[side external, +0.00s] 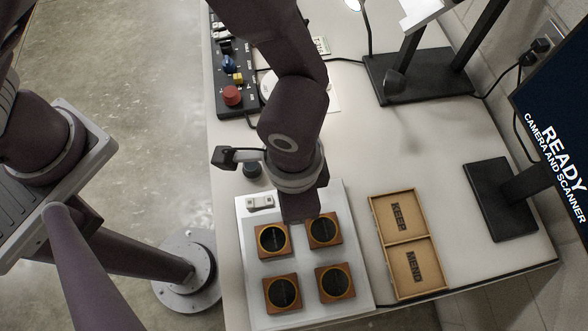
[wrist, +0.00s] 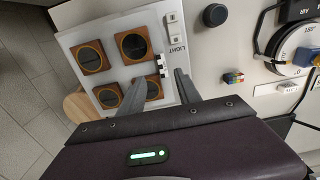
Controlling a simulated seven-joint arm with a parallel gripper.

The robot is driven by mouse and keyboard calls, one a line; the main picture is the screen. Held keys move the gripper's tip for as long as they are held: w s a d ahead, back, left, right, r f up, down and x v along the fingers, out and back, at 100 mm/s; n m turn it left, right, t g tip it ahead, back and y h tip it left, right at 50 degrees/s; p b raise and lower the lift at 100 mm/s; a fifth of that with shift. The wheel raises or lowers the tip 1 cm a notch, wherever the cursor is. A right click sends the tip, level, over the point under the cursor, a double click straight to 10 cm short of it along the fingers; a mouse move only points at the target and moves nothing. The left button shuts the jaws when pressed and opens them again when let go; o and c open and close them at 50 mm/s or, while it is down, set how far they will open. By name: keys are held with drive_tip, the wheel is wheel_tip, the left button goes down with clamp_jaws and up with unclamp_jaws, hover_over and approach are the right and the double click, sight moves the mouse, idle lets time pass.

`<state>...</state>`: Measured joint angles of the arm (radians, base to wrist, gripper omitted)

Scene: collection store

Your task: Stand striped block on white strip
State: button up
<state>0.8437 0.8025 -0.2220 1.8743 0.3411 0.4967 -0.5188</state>
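A narrow white piece (wrist: 289,88), possibly the white strip, lies farther right, below the dial.
The white board (side external: 355,232) carries several wooden squares with dark discs and a light switch (side external: 260,202). A black-and-white checked bar (wrist: 163,65) is near my fingertips. A KEEP/MEND tray (side external: 388,246) stands right. A control box (side external: 236,108), dial (wrist: 300,45) and black knob (side external: 252,168) are nearby.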

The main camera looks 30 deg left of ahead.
drive_tip(key=f, duration=0.7)
drive_tip(key=shift+w+a+f, duration=0.1)
drive_tip(key=shift+w, duration=0.1)
clamp_jaws()
